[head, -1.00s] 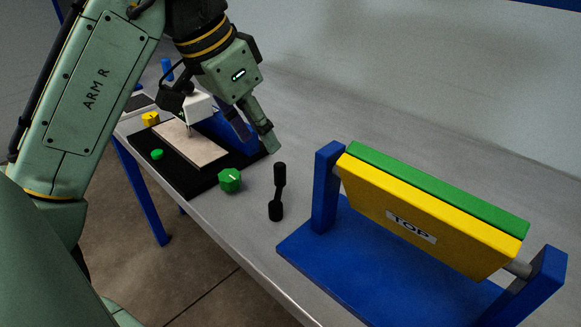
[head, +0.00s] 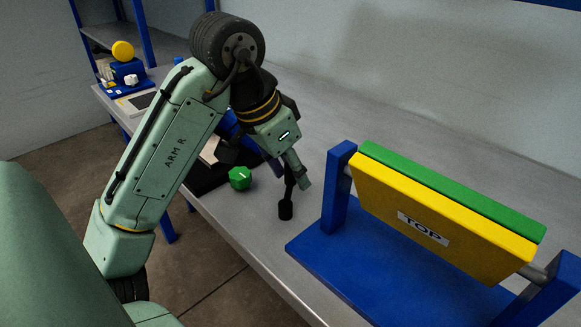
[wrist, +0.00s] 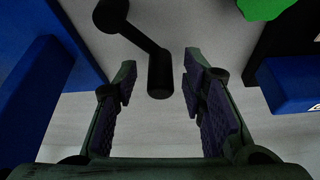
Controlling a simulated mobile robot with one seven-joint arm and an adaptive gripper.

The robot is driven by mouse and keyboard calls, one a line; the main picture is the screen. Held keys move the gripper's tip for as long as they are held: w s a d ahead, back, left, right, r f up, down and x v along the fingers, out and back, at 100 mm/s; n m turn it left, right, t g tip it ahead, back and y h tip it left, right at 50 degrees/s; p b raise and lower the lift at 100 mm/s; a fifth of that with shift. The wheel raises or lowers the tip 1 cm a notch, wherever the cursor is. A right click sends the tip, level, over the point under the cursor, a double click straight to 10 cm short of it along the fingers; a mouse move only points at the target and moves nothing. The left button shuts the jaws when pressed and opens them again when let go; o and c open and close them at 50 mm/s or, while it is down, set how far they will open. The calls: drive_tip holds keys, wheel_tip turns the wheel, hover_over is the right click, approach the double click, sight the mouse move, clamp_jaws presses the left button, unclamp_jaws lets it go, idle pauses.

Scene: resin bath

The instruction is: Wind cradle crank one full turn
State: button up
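The cradle (head: 340,262) is a blue base with two blue posts. They carry a yellow and green block (head: 440,215) labelled TOP, tilted on a grey shaft. The black crank (head: 286,210) stands left of the cradle, its upper part partly hidden by my gripper (head: 289,172) in the head view. In the wrist view the crank's arm runs from a round end at the top to a black grip (wrist: 160,75). My gripper (wrist: 161,82) is open there, with a finger on each side of the grip and a visible gap on both sides.
A blue stand with a yellow disc (head: 123,51) is at the far left. The grey bench (head: 400,135) is clear behind the cradle.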

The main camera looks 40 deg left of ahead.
clamp_jaws()
drive_tip(key=shift+d+r+p, duration=0.1)
drive_tip(key=shift+p, duration=0.25)
